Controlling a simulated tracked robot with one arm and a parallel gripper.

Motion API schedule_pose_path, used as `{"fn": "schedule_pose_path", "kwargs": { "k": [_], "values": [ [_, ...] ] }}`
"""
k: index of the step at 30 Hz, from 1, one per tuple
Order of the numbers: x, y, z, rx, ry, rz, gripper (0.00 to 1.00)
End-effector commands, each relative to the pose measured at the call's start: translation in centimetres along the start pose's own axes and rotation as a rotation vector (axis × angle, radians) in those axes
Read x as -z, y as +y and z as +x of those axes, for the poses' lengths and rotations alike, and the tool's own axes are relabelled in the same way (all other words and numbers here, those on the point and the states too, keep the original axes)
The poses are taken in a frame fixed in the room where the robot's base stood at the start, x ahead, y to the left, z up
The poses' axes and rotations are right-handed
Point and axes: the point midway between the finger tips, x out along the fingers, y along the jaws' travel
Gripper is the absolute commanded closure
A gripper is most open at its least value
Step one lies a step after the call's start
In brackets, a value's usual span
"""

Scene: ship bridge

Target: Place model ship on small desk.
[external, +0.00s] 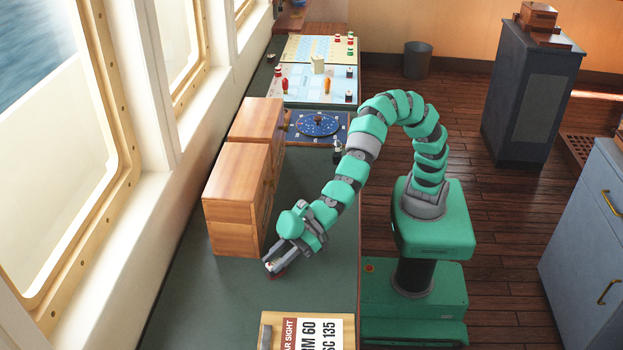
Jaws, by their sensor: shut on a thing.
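My gripper (274,268) is low over the green counter (215,300), in front of the wooden boxes. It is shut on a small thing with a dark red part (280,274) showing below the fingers. The fingers hide most of it, so I cannot tell its full shape; it may be the model ship. I cannot tell whether it touches the counter. A blue-grey drawer unit (590,225) with brass handles stands at the right edge. A dark cabinet (530,95) stands at the back right. I cannot tell which of these is the small desk.
Wooden boxes (235,190) stand left of my gripper. A sign board (308,332) lies at the counter's near end. Farther back are a blue round chart (318,123), a small dark figure (338,152) and game boards (313,84). A bin (417,60) stands on the floor.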

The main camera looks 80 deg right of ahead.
Motion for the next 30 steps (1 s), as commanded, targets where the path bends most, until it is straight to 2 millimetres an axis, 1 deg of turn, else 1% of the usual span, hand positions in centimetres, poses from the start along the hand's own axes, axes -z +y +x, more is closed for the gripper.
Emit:
{"fn": "schedule_pose_path", "kwargs": {
  "k": [5,6,8,17,20,23,30],
  "values": [
    [-0.2,0.0,0.1,0.000,0.000,0.000,0.96],
    [-0.2,0.0,0.1,0.000,0.000,0.000,0.68],
    [-0.1,0.0,0.1,0.000,0.000,0.000,0.52],
    [-0.1,0.0,0.0,0.000,0.000,0.001,0.52],
    [0.1,0.0,-0.3,0.000,0.000,0.000,0.52],
    [0.2,0.1,-1.3,-0.001,0.001,0.000,0.52],
    [0.3,0.1,-5.0,0.000,0.001,-0.001,0.52]
  ]
}}
